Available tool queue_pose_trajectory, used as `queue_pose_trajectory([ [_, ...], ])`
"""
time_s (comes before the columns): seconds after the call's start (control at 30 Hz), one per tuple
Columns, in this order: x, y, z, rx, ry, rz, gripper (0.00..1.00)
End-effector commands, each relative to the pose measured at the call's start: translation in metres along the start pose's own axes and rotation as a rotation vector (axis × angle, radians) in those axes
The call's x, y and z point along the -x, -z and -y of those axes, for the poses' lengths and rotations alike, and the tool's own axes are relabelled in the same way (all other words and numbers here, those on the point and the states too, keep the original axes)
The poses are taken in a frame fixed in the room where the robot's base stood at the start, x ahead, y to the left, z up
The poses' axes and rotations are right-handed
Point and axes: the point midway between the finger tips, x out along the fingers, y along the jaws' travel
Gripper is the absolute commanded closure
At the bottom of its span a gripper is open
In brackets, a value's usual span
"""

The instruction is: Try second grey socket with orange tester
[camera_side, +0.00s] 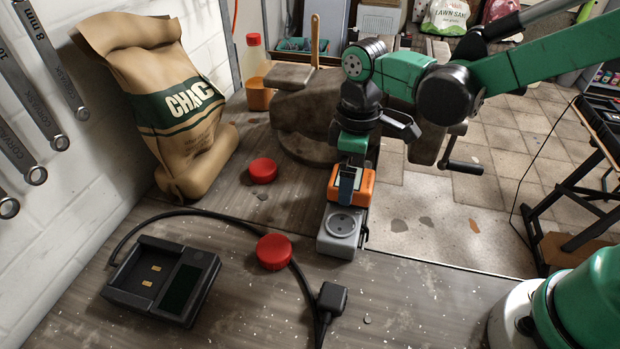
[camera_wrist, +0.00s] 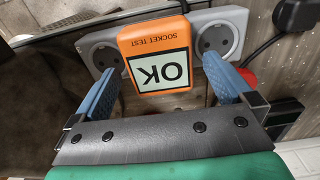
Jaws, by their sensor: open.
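The orange tester (camera_side: 366,190) sits on the grey socket strip (camera_side: 338,246), behind the strip's near socket. In the wrist view the tester (camera_wrist: 157,82) covers the middle of the strip (camera_wrist: 240,14), with a bare round socket showing on each side. Its screen reads "OK", upside down, under the label "SOCKET TEST". My gripper (camera_wrist: 160,66) is open, its blue fingers on either side of the tester, with gaps visible between them and its body. In the side view my gripper (camera_side: 348,184) is down at the tester. The tester's underside and its plug are hidden.
Red caps (camera_side: 274,251) lie left of the strip. A black charger (camera_side: 163,281) and a cable with a black plug (camera_side: 332,298) lie in front.

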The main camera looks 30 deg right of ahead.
Motion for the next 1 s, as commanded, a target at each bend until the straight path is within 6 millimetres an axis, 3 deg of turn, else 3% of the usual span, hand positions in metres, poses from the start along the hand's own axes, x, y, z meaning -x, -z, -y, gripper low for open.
queue_pose_trajectory([
  [0.27,0.031,0.0,0.0,0.0,0.0,0.0,0.0],
  [0.7,0.036,-0.002,-0.001,-0.011,-0.004,-0.008,0.0],
  [0.87,0.049,-0.019,-0.007,-0.125,-0.045,-0.085,0.0],
  [1.0,0.064,-0.046,-0.015,-0.316,-0.111,-0.223,0.0],
])
